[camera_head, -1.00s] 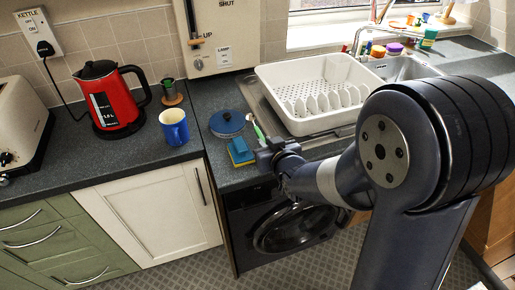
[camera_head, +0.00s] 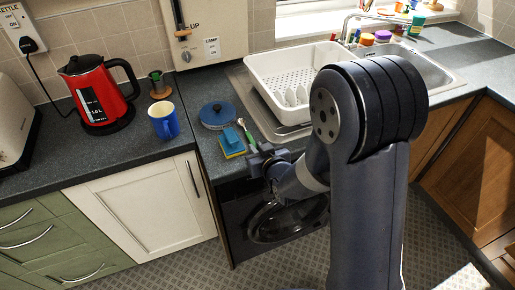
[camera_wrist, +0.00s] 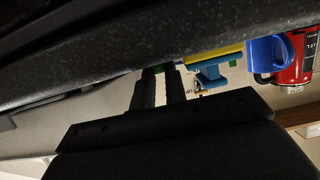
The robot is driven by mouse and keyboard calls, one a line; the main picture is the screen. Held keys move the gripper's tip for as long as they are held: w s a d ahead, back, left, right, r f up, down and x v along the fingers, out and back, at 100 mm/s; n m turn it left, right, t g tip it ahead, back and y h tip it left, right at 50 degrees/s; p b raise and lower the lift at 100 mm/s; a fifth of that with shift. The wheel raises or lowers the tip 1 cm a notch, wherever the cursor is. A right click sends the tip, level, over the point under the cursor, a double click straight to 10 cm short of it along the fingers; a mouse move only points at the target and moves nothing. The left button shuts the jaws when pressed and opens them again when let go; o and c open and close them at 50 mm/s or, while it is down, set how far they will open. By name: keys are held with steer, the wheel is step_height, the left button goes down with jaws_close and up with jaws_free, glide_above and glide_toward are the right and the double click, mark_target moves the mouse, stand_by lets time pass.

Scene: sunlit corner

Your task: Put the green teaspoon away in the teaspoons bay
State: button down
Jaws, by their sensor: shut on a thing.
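The green teaspoon (camera_head: 248,136) shows at the worktop's front part, between the blue sponge and the white dish drainer; its pale end points to the back. My gripper (camera_head: 258,153) is at the front edge of the worktop, shut on the spoon's near end. In the wrist view, my two dark fingers (camera_wrist: 158,86) stand close together, with a bit of green (camera_wrist: 158,69) at their tips. The rest of the spoon is hidden there. I cannot tell whether the spoon touches the worktop. No teaspoons bay shows in either view.
The drainer (camera_head: 300,75) stands behind right. A blue mug (camera_head: 164,122) and red kettle (camera_head: 98,95) stand left. Green drawers (camera_head: 40,235) are closed.

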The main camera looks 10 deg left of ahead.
steer(key=c, duration=1.7)
jaws_free()
steer(key=shift+f, duration=0.1)
